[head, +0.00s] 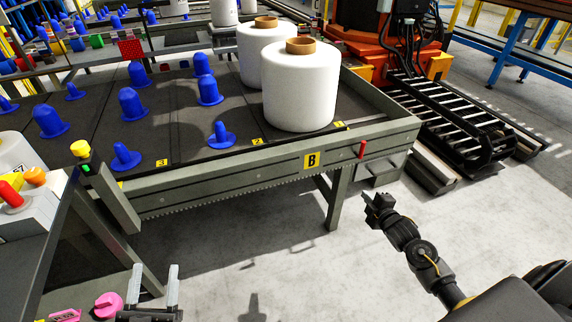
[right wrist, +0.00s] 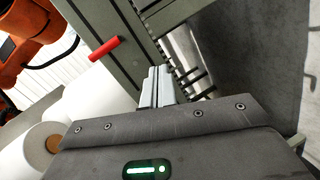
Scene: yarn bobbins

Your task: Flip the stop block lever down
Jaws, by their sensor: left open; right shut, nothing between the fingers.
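The stop block lever (head: 362,149) is a small red handle on the grey front rail of the bobbin table, right of the yellow "B" plate. It stands roughly upright in the head view. In the right wrist view the red lever (right wrist: 104,49) shows at the upper left, apart from the fingers. My right gripper (head: 374,203) is shut and empty, below the lever and slightly to its right in the head view; its closed fingers also show in the right wrist view (right wrist: 159,86). My left gripper (head: 154,284) is open and empty at the bottom left.
The table rail (head: 250,173) runs along the front, with a table leg (head: 337,200) below. Two white yarn bobbins (head: 300,90) stand behind the lever, with blue pegs (head: 133,104) to the left. Rollers (head: 455,115) lie to the right. The floor around my right gripper is clear.

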